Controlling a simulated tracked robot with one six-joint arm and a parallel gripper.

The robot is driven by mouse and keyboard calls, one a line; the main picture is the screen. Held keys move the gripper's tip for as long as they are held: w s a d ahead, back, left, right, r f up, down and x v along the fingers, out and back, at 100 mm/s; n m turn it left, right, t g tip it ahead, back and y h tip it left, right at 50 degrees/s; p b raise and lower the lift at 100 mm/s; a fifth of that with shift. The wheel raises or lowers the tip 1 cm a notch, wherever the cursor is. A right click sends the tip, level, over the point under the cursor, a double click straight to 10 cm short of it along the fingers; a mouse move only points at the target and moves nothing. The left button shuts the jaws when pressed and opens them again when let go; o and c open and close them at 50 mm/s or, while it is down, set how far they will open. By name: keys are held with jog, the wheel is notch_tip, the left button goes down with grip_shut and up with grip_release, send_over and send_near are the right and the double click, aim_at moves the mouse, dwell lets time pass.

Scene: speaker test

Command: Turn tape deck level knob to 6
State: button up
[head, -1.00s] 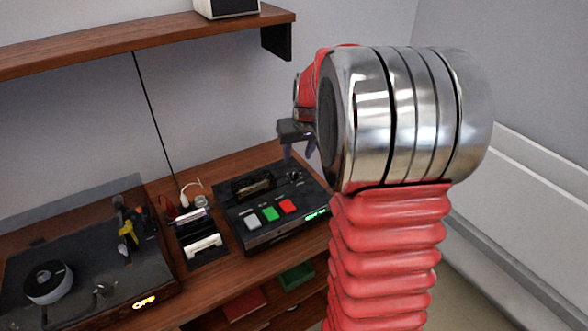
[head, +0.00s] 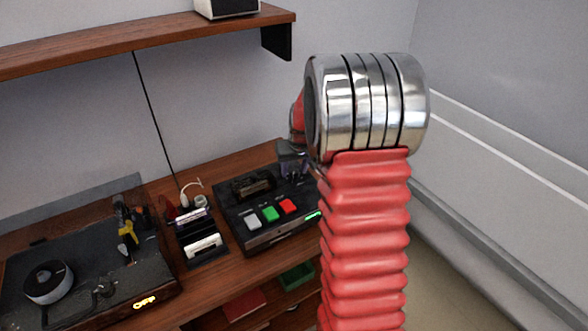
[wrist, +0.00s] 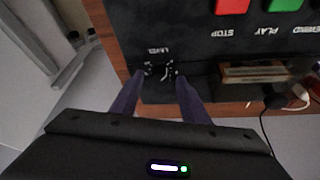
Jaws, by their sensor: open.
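The black tape deck (head: 268,238) sits on the wooden desk, with white, green and red buttons on its top. In the wrist view its panel (wrist: 188,45) appears upside down. The level knob (wrist: 160,71) is a small dark dial with white marks around it, beside the LEVEL label. My gripper (wrist: 160,80) is open, one purple finger on each side of the knob. Whether the fingers touch it I cannot tell. In the head view my gripper (head: 293,168) is over the deck's back right corner and hides the knob. The knob's setting is not readable.
A shelf (head: 140,38) runs above. Below the desk is a green bin (head: 297,277).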

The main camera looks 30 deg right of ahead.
grip_shut()
dwell(0.4)
